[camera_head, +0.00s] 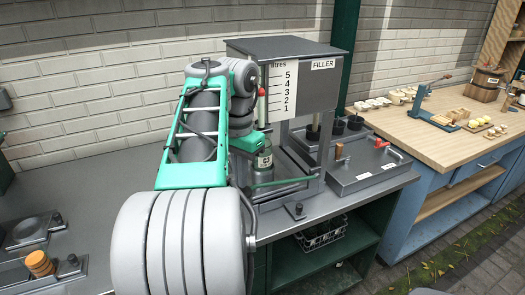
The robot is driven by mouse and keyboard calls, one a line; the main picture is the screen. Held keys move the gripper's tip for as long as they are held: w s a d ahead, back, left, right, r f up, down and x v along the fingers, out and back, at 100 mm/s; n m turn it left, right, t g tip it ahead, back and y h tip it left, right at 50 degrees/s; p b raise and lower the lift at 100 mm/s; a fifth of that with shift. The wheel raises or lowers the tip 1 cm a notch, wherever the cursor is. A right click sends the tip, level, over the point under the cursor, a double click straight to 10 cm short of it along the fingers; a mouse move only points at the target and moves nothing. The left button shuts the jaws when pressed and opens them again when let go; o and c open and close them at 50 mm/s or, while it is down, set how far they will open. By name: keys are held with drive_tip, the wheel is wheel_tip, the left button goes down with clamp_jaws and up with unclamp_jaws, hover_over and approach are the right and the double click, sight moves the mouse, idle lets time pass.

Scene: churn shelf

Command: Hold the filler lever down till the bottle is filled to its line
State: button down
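The filler (308,85) is a dark grey box on a frame, with a white "litres" scale marked 1 to 5. A bottle (265,161) with a dark label stands under its left side, partly covered by my arm. Its fill line and liquid level are too small to tell. A red-tipped upright piece (262,92) shows beside the scale, close to my arm; I cannot tell whether it is the filler lever. The end of my arm is at the filler's left side, by the bottle. My gripper's fingers are hidden, so their contact cannot be seen.
A wire crate (322,232) is on the shelf below. A wooden-topped bench (430,137) holds small items at right.

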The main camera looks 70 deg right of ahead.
sight(242, 191)
drive_tip(key=shift+f, duration=0.1)
drive_tip(key=shift+f+b, duration=1.45)
drive_tip(key=shift+b, duration=0.1)
drive_tip(key=shift+w+a+f+b, duration=0.1)
drive_tip(key=shift+f+b, duration=0.65)
